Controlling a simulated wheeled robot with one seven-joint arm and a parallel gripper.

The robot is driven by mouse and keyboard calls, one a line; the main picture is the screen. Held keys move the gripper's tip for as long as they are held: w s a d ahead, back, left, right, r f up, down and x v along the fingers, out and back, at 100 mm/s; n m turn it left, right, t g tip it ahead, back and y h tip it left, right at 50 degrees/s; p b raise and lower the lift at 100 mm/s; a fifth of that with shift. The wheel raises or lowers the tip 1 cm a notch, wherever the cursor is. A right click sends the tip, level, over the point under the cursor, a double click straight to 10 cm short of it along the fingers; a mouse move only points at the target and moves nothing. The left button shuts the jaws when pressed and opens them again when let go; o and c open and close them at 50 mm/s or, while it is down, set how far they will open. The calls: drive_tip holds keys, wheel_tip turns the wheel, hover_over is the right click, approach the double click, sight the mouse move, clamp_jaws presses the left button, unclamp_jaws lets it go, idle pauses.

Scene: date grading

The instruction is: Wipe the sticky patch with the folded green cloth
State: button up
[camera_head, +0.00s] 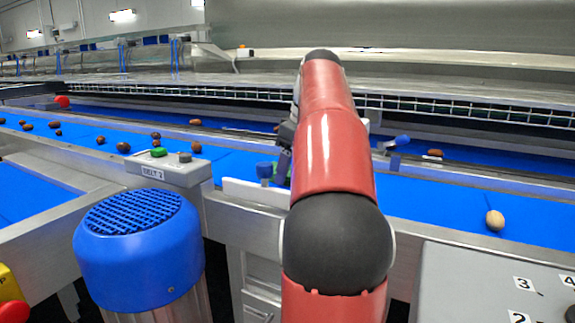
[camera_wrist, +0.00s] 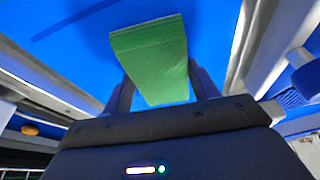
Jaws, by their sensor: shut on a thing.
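The folded green cloth (camera_wrist: 158,62) is between the two dark fingers of my gripper (camera_wrist: 162,92) in the wrist view. My gripper is shut on it, and the cloth sticks out past the fingertips with blue belt surface behind it. Whether the cloth touches the belt cannot be told. In the head view my red arm covers the cloth and most of the gripper. I cannot make out a sticky patch in either view.
A blue conveyor belt (camera_head: 430,196) with metal rails runs across, carrying several brown dates and a pale round item (camera_head: 495,220). A control box (camera_head: 168,170), a blue-capped motor (camera_head: 137,255) and a grey numbered panel (camera_head: 470,285) stand in front.

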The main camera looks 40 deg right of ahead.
drive_tip(key=shift+w+d+f, duration=0.1)
drive_tip(key=shift+w+d, duration=0.15)
drive_tip(key=shift+d, duration=0.35)
drive_tip(key=shift+w+d, duration=0.2)
drive_tip(key=shift+d, duration=0.4)
drive_tip(key=shift+w+d+f, duration=0.1)
drive_tip(key=shift+w+d, duration=0.15)
drive_tip(key=shift+d, duration=0.35)
drive_tip(key=shift+w+d+r, duration=0.1)
drive_tip(key=shift+w+d, duration=0.25)
drive_tip(key=shift+d, duration=0.45)
drive_tip(key=shift+r, duration=0.15)
